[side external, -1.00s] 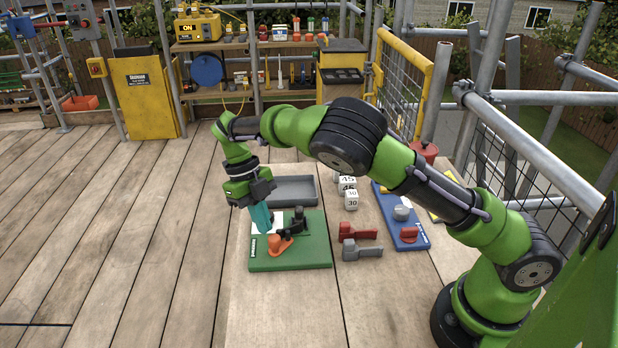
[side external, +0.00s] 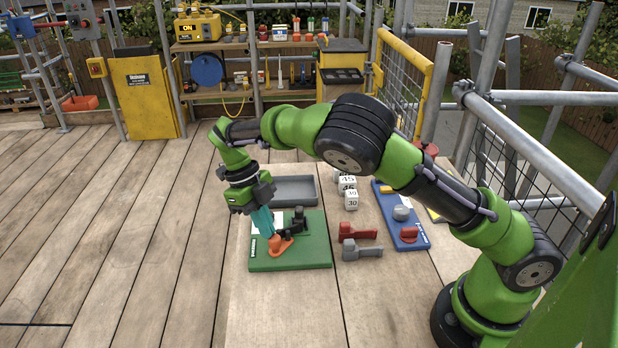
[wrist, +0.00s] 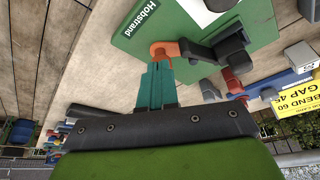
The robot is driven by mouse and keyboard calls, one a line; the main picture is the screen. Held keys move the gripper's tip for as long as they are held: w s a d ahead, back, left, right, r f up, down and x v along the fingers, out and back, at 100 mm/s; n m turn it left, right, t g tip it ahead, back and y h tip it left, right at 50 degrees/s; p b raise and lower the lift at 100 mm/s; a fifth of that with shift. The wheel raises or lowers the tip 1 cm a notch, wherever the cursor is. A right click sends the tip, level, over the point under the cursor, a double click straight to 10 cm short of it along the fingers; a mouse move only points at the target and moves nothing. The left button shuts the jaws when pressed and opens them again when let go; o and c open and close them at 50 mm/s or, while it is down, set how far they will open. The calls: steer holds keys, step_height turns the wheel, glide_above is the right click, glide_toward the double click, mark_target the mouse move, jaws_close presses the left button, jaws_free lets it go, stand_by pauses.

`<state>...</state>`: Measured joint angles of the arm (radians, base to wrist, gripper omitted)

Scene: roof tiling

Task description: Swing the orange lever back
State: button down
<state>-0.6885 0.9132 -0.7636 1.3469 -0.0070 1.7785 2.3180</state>
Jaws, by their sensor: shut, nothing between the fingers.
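The orange lever (side external: 279,244) sits on the green board (side external: 300,262), beside a black clamp-like part (side external: 297,222). In the wrist view the orange lever (wrist: 166,50) shows as a curved piece just beyond my fingertips, with the black part (wrist: 220,46) joined or close to its right. My gripper (side external: 268,230) has teal fingers, shut and empty, tilted down at the lever's left end. In the wrist view the fingertips (wrist: 159,66) are right at the orange piece; whether they touch it I cannot tell.
A grey tray (side external: 293,179) lies behind the board. Red (side external: 357,231) and grey (side external: 361,250) handles lie to its right, with white number cubes (side external: 351,199) and a blue board (side external: 412,238) beyond. The planks left of the board are clear.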

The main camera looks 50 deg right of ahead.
mark_target(275, 242)
steer(key=shift+s, duration=0.1)
steer(key=shift+s+a+n, duration=0.15)
steer(key=shift+s+n, duration=0.1)
steer(key=shift+n, duration=0.35)
steer(key=shift+s, duration=1.25)
steer(key=shift+s+n+h, duration=0.4)
steer(key=shift+s+n, duration=0.05)
steer(key=shift+n, duration=0.25)
steer(key=shift+s, duration=0.65)
steer(key=shift+s+d+n+t+h, duration=0.2)
steer(key=shift+s+d+n+h, duration=0.15)
steer(key=shift+s+n, duration=0.45)
steer(key=shift+s+d+n+t+h, duration=0.25)
steer(key=shift+s+d+n, duration=0.15)
steer(key=shift+n, duration=0.7)
steer(key=shift+s+d+n+t, duration=0.25)
steer(key=shift+s+d+n, duration=0.25)
steer(key=shift+n, duration=0.4)
steer(key=shift+s+d+n+h, duration=0.1)
steer(key=shift+n+h, duration=0.2)
